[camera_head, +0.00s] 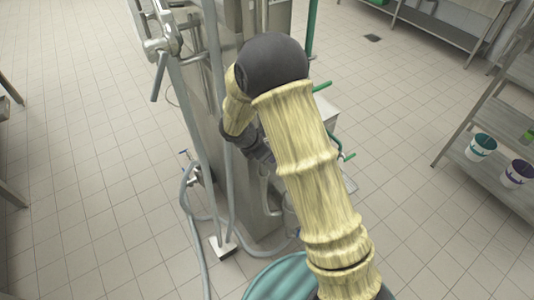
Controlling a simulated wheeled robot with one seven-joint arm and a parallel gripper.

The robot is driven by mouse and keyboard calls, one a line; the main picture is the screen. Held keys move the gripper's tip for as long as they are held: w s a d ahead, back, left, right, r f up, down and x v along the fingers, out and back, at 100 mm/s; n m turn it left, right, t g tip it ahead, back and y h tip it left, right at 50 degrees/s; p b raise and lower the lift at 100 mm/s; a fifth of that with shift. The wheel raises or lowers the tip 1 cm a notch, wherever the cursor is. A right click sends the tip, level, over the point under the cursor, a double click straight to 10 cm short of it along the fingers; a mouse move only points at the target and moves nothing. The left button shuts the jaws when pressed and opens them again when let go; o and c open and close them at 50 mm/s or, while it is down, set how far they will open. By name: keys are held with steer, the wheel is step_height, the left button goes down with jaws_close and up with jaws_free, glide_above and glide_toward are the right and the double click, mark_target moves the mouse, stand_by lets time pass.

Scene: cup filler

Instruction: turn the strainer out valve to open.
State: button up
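My arm, in a yellowish sleeve, rises from the bottom, bends at a dark joint and comes down beside the steel machine (238,190). My gripper (265,168) is low against the machine, mostly hidden behind my arm; its fingers and any contact cannot be made out. Green handles show right of the arm, an upper one (322,87) and a lower one (349,156). A small valve with a blue handle (184,153) is on the machine's left side. No label is readable, so I cannot tell which is the strainer out valve.
Grey hoses (187,205) hang on the machine's left side. A teal round container (283,278) stands at the bottom middle. A steel shelf (471,113) with buckets (480,147) is at the right. The tiled floor (85,150) at the left is largely clear.

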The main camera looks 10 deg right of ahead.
steer(key=shift+o, duration=0.3)
steer(key=b+v, duration=0.3)
steer(key=v, duration=1.4)
steer(key=shift+s+a, duration=0.15)
steer(key=shift+a, duration=0.05)
steer(key=shift+d+r, duration=0.1)
steer(key=c, duration=0.5)
steer(key=s+d+f+m+y, duration=0.1)
steer(key=s+d+m, duration=0.1)
steer(key=d+m, duration=0.1)
steer(key=s+d+f+m+g+y, duration=0.1)
steer(key=s+d+m, duration=0.2)
steer(key=d+m, duration=0.1)
steer(key=s+d+f+m+y, duration=0.1)
steer(key=s+d+f+m, duration=0.1)
steer(key=d+m, duration=0.1)
steer(key=shift+s+d+m+g+b, duration=0.2)
steer(key=shift+d+m+g+b, duration=0.15)
steer(key=shift+m, duration=0.55)
jaws_close()
steer(key=s+d+f+m+t+y, duration=0.1)
steer(key=s+d+f+m+y, duration=0.1)
steer(key=s+d+m, duration=0.4)
steer(key=s+m, duration=0.1)
steer(key=m, duration=0.4)
steer(key=shift+f+m, duration=0.15)
steer(key=shift+m, duration=0.25)
steer(key=shift+t, duration=0.25)
